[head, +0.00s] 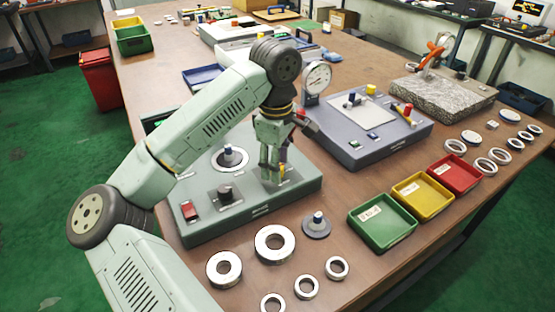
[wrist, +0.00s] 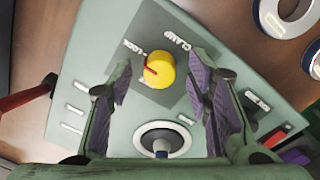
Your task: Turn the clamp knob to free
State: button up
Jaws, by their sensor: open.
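The clamp knob (wrist: 160,71) is yellow with a red pointer mark on its left side, on a dark grey plate lettered CLAMP and LOCK in the wrist view. The mark lies on the side near the LOCK lettering; its exact setting is hard to tell. My gripper (wrist: 160,95) is open, its purple-padded fingers left and right of the knob with gaps on both sides.
A round spindle seat (wrist: 163,140) is near the knob on the same box. A dark cylinder (head: 225,192) and red switch (head: 191,210) stand at its left front. A dial gauge (head: 317,77) rises behind. Bearing rings (head: 274,244) and a green tray (head: 382,222) lie in front and right.

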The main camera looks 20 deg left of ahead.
jog(key=shift+f, duration=0.1)
jog(key=shift+c, duration=0.5)
grip_shut()
jog(key=shift+f+n+b, duration=0.1)
jog(key=shift+n+b, duration=0.2)
jog(key=shift+b, duration=0.2)
jog(key=n+b, duration=0.2)
jog(key=shift+f+n+b, duration=0.1)
jog(key=shift+n+b, duration=0.3)
jog(key=n+b, duration=0.3)
jog(key=n, duration=0.2)
jog(key=n+b, duration=0.2)
jog(key=n, duration=0.3)
jog(key=shift+w, duration=0.1)
jog(key=shift+r+n+b, duration=0.2)
jog(key=shift+n+b, duration=0.5)
jog(key=shift+n, duration=1.6)
